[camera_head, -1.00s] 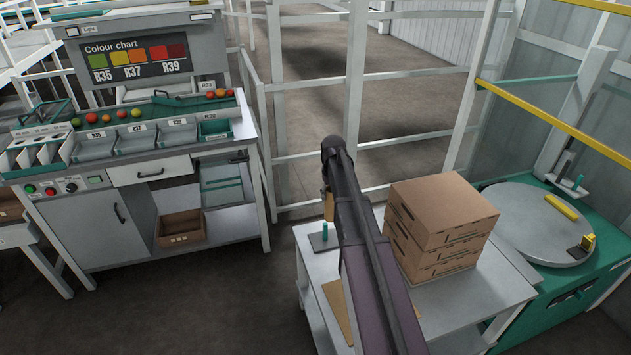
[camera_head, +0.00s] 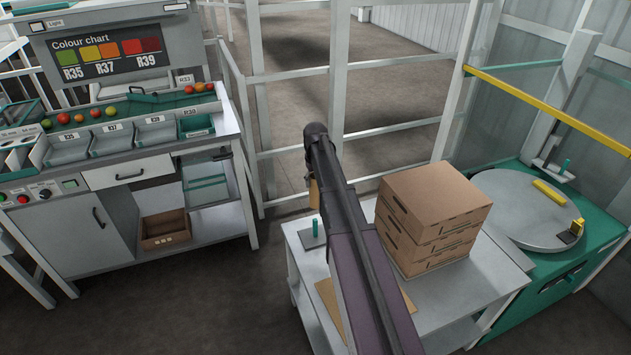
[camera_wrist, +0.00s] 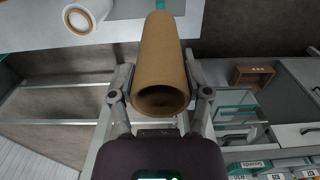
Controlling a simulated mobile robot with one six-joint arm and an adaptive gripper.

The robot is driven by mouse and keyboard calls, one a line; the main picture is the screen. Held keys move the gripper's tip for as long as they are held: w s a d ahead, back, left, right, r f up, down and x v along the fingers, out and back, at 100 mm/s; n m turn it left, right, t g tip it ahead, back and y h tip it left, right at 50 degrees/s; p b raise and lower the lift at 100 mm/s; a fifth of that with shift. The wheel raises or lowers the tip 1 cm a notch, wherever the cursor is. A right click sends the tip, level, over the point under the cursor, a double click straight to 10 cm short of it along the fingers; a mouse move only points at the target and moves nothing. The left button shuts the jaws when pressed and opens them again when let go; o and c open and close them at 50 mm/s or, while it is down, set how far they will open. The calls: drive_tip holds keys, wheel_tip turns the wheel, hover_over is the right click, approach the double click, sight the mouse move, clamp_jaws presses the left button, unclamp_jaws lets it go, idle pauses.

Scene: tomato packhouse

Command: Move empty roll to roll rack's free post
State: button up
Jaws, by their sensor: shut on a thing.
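The empty roll, a brown cardboard tube (camera_wrist: 161,50), is between the two fingers of my gripper (camera_wrist: 158,80) in the wrist view. My gripper is shut on it, and its open end faces the wrist camera. In the head view my arm hides the gripper and most of the tube; a small brown piece (camera_head: 314,193) shows beside the arm. A teal upright post (camera_head: 315,227) on a dark plate, seemingly the roll rack's free post, stands bare at the table's left, just below the tube in the picture. Any rest of the rack is hidden behind my arm.
The white table (camera_head: 480,283) carries stacked cardboard boxes (camera_head: 432,205) right of my arm and a flat brown sheet (camera_head: 328,300). A white roll (camera_wrist: 84,17) shows in the wrist view. A turntable machine (camera_head: 520,212) stands right, a sorting bench (camera_head: 120,175) left.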

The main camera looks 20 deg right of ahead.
drive_tip(key=b, duration=0.5)
hover_over(315, 219)
drive_tip(key=shift+f, duration=2.55)
drive_tip(key=shift+s+f+b, duration=0.1)
drive_tip(key=shift+f+b, duration=0.65)
drive_tip(key=shift+f+b, duration=1.4)
drive_tip(key=shift+f+b, duration=0.65)
drive_tip(key=shift+f+b, duration=1.3)
drive_tip(key=shift+f, duration=0.05)
drive_tip(key=shift+f+b, duration=0.35)
drive_tip(key=shift+b, duration=0.05)
drive_tip(key=shift+f+b, duration=1.05)
drive_tip(key=shift+f, duration=0.1)
